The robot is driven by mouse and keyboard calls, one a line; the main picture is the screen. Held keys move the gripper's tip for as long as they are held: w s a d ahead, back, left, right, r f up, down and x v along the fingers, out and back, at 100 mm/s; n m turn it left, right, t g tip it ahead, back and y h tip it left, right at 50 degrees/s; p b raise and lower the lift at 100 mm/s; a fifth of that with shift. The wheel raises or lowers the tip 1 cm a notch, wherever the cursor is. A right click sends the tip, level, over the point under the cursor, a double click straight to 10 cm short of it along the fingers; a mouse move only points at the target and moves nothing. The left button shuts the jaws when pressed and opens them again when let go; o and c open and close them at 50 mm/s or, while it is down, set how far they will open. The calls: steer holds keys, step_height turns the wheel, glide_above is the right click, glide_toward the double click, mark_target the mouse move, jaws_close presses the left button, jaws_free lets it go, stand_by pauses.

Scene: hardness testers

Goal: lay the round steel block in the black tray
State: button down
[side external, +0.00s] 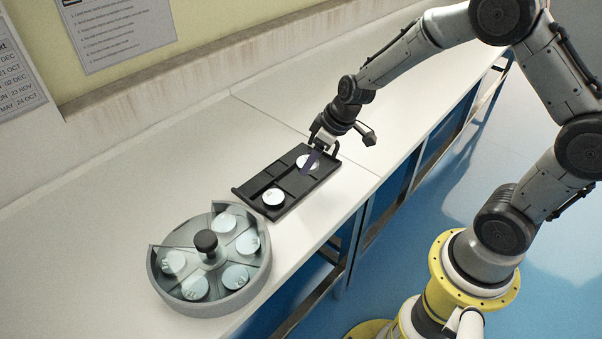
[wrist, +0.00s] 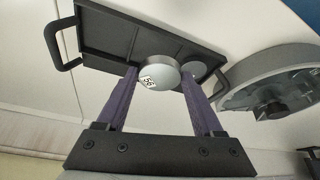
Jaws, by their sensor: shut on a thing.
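The round steel block (side external: 301,160) is pale and disc-shaped, and sits between the purple fingers of my gripper (side external: 309,163) over the far end of the black tray (side external: 296,190). In the wrist view, my gripper (wrist: 159,76) is shut on this block (wrist: 157,71), with a finger on either side and a dark number mark on its edge. The tray (wrist: 105,33) lies behind it, with its compartments and end handle showing. I cannot tell whether the block touches the tray floor. A second round block (side external: 273,197) lies in the tray's near end.
A grey round carousel (side external: 165,285) with a black knob (side external: 206,241) and several pale discs stands close to the tray's near end. It also shows at right in the wrist view (wrist: 250,75). The white bench (side external: 130,190) is clear behind the tray.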

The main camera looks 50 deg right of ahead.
mark_target(306, 158)
steer(key=w+f, duration=0.1)
steer(key=f, duration=0.1)
steer(key=w+f, duration=0.2)
steer(key=shift+w+f, duration=0.25)
steer(key=shift+w, duration=0.05)
steer(key=shift+w+f, duration=0.15)
steer(key=shift+f, duration=1.4)
steer(key=shift+f, duration=0.15)
